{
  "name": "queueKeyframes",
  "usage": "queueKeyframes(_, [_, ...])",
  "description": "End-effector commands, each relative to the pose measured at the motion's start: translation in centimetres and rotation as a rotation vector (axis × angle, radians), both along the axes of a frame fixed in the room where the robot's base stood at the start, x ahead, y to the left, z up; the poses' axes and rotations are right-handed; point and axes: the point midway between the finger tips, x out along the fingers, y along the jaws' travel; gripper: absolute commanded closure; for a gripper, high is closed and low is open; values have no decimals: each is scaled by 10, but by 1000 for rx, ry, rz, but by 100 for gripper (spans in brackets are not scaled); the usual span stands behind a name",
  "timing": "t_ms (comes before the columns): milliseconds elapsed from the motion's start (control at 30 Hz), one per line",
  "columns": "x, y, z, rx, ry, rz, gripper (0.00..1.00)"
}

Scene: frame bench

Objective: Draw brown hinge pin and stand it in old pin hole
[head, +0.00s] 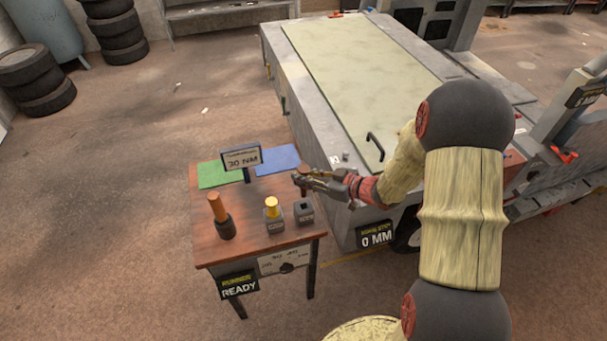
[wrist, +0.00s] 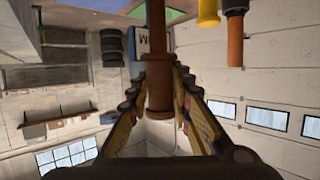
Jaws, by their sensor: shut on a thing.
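The brown hinge pin (wrist: 158,88) stands between my fingers in the wrist view, with a wider collar near the grip. In the head view its brown top (head: 304,169) shows small at my gripper (head: 299,180). My gripper is shut on it, over the back right part of the small wooden table. A dark grey block (head: 304,213) with a dark opening on top stands at the table's right front, below my gripper in the picture; its label is too small to read. I cannot tell whether it is the old pin hole. The pin's lower end is hidden in the head view.
A grey block with a yellow pin (head: 272,208) and an orange-handled tool (head: 218,208) in a black holder stand left of the open block. A 30 NM sign (head: 242,159) rises behind them. Green (head: 220,174) and blue (head: 279,158) mats lie behind. The large grey bench (head: 312,110) is close right.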

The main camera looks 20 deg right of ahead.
Motion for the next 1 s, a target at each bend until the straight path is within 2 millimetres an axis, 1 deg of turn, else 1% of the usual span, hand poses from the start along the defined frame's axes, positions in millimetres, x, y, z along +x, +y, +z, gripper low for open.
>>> queueKeyframes(33, [0, 0, -6, 1, -1, 0, 100])
queueKeyframes(100, [0, 0, -13, 0, -1, 0, 100])
queueKeyframes(433, [0, 0, -39, 0, -1, 0, 100])
queueKeyframes(600, [0, 0, -43, 0, -3, 1, 100])
queueKeyframes(1000, [0, 0, -43, 0, -3, 1, 100])
